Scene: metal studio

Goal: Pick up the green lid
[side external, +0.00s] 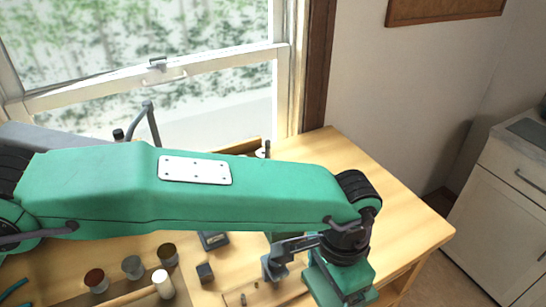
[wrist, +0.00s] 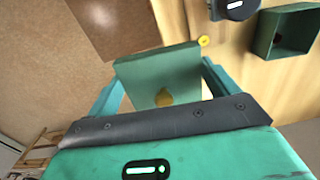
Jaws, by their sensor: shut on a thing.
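The green lid (wrist: 150,72) is a flat, square green panel seen close up in the wrist view. My gripper (wrist: 164,88) is shut on it, with a teal finger along its left and right sides. A yellow round spot shows at the lid's lower edge. An open green box (wrist: 290,32) lies to the upper right in the wrist view, apart from the lid. In the side view my arm crosses the bench, and my wrist hides most of the gripper and the lid there.
The wooden bench (side external: 370,185) carries several small cans, including a red-brown one (side external: 96,280) and a white one (side external: 163,283), and a dark cube (side external: 205,272). A small yellow thing (wrist: 203,41) and a dark round device (wrist: 236,8) show near the lid. The bench's right side is clear.

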